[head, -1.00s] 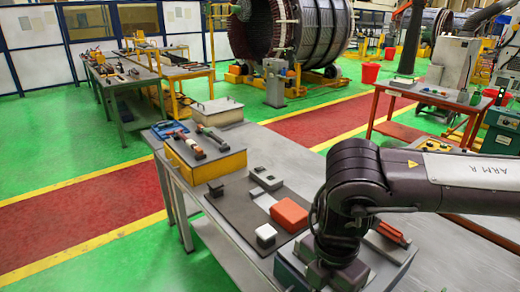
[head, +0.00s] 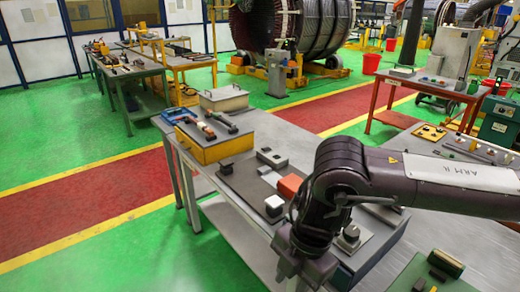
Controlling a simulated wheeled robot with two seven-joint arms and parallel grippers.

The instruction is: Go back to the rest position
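My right arm, marked ARM R, comes in from the right over the near workbench. Its dark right gripper (head: 303,268) points down at the front edge of the bench, beside a grey-topped block with fittings. The fingertips are cut off or hidden at the bottom of the picture, so I cannot tell whether it is open or holds anything. My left arm and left gripper are out of view.
The workbench (head: 395,243) carries a yellow box (head: 205,150) with tools, a dark mat (head: 243,185) with small blocks, a red block (head: 289,186) partly behind my arm, and a green plate (head: 430,278). A red-framed table (head: 398,118) stands behind.

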